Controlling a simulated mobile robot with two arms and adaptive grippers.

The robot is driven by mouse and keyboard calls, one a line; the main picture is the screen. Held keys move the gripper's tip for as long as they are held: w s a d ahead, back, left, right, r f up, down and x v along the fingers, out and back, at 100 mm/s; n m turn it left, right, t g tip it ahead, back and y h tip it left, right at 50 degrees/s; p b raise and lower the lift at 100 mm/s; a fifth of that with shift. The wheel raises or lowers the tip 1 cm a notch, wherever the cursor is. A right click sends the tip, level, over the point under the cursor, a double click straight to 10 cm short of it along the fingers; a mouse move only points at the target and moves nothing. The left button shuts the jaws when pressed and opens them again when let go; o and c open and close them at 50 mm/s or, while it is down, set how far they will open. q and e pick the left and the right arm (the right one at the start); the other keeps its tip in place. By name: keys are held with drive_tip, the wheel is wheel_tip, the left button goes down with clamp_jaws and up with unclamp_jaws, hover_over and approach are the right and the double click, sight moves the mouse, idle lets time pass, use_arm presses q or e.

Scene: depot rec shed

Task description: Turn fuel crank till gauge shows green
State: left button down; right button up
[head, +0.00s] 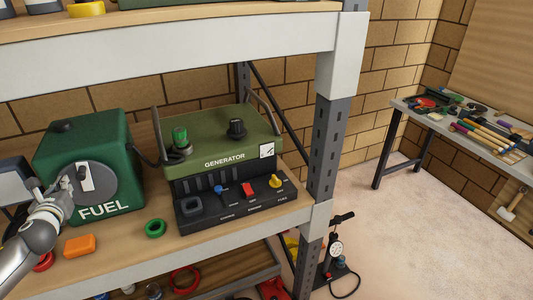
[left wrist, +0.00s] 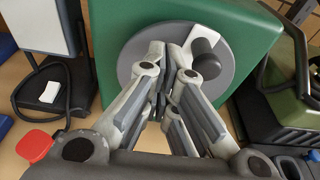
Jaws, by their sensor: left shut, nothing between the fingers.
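The green fuel box (head: 120,134) stands at the left of the shelf, with "FUEL" in white on its front. Its grey disc (head: 108,190) carries a white crank arm (head: 87,177). In the left wrist view the crank's dark round knob (left wrist: 206,50) is at the disc's upper right. My left gripper (head: 66,185) is shut and empty in front of the disc, left of the crank in the head view; contact is unclear. The olive generator (head: 205,155) stands to the right. Its white gauge (head: 267,150) has a dark mark; its reading is too small to tell. My right gripper is not in view.
An orange block (head: 79,245) and a green ring (head: 155,228) lie in front of the fuel box. A dark switch panel (head: 230,208) stands before the generator. A shelf post (head: 322,145) rises at right. A tool bench (head: 470,130) and open floor lie beyond.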

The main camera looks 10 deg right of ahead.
use_arm(q)
drive_tip(key=shift+f+v, duration=0.2)
drive_tip(key=shift+v, duration=0.7)
drive_tip(key=shift+f+v, duration=0.15)
drive_tip(key=shift+v, duration=0.75)
drive_tip(key=shift+f+v, duration=0.2)
drive_tip(key=shift+v, duration=0.7)
drive_tip(key=shift+s, duration=0.15)
